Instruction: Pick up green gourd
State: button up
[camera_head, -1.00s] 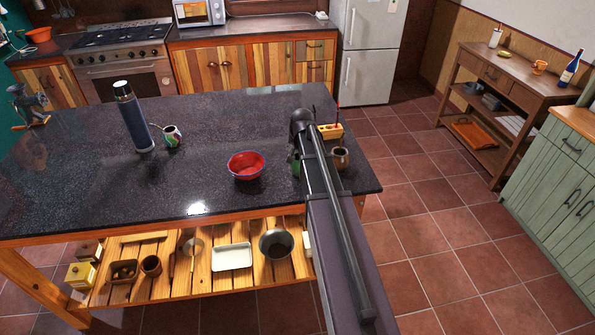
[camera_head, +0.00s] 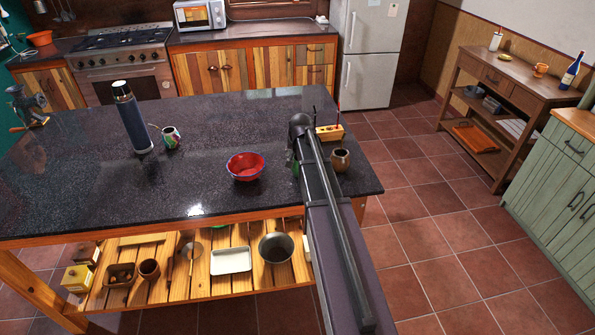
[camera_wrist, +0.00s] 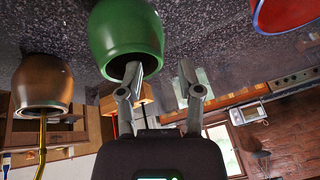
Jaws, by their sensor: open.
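The green gourd (camera_wrist: 126,35) is close at the top of the wrist view, where it shows upside down with its open rim facing down the picture. In the head view only a sliver of the green gourd (camera_head: 296,168) shows on the dark counter, mostly hidden behind my arm. My gripper (camera_wrist: 160,72) is open, with two fingers spread and nothing between them. The left finger's tip overlaps the gourd's opening; I cannot tell whether it is inside or in front. The right finger is beside the gourd.
A brown gourd (camera_head: 340,160) stands right of my arm, near the counter (camera_head: 80,190) edge. A red bowl (camera_head: 245,167) is to the left. A wooden block (camera_head: 329,133) sits behind.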

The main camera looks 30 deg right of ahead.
jog(key=shift+b+x, duration=1.1)
jog(key=shift+x, duration=0.5)
grip_shut()
